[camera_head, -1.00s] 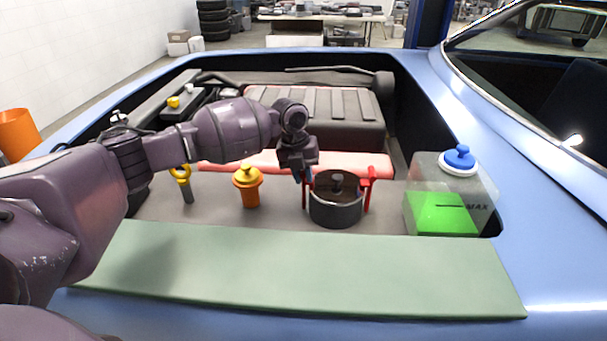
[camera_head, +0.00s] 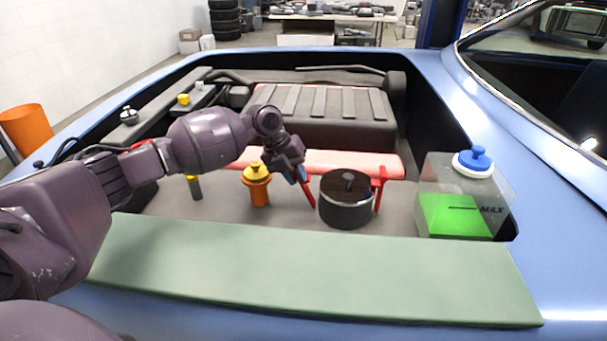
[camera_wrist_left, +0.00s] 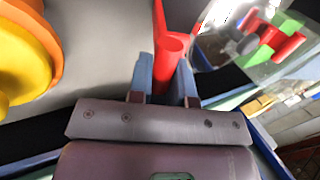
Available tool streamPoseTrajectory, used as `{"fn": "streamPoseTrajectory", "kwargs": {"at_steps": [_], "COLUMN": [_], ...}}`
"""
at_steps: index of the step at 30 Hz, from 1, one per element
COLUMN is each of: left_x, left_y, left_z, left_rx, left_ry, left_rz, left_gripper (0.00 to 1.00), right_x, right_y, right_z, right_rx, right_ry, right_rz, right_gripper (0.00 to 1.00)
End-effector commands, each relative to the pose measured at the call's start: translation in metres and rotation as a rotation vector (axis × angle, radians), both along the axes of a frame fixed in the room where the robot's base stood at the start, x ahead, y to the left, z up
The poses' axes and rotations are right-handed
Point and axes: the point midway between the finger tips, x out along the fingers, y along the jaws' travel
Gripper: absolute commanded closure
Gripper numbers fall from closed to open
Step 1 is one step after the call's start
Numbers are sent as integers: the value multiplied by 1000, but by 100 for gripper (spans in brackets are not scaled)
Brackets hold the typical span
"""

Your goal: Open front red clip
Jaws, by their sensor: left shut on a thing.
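The dark round canister (camera_head: 346,202) with a knobbed lid stands in the engine bay, with red clips at its sides. The red clip on its left (camera_head: 309,196) leans outward to the left, away from the canister wall. The other red clip (camera_head: 379,187) stands upright at the canister's right side. My left gripper (camera_head: 301,175) is shut on the leaning red clip near its top. In the left wrist view the red clip (camera_wrist_left: 171,48) sits between the blue fingertips (camera_wrist_left: 165,80). My right gripper is not in view.
An orange and yellow cap (camera_head: 257,183) stands just left of my left gripper. A yellow-handled dipstick (camera_head: 194,186) is farther left. A clear tank with a blue cap (camera_head: 466,195) stands right. A green mat (camera_head: 300,270) covers the front edge.

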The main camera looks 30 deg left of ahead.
Motion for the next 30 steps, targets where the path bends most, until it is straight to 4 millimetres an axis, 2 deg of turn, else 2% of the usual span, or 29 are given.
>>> {"fn": "streamPoseTrajectory", "kwargs": {"at_steps": [6,21,22,24,26,30], "left_x": [-5,-6,-6,-6,-6,-5], "left_y": [8,11,11,11,11,10], "left_z": [-7,-8,-8,-8,-8,-7], "left_rx": [5,6,6,6,5,5], "left_ry": [7,8,8,8,7,5], "left_rz": [1,1,1,1,1,1], "left_gripper": [100,100,77,66,57,55], "right_x": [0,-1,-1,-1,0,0], "right_y": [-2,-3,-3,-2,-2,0], "right_z": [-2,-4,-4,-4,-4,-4], "right_rx": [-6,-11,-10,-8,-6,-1], "right_ry": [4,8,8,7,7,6], "right_rz": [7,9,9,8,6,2], "right_gripper": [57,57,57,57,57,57]}}
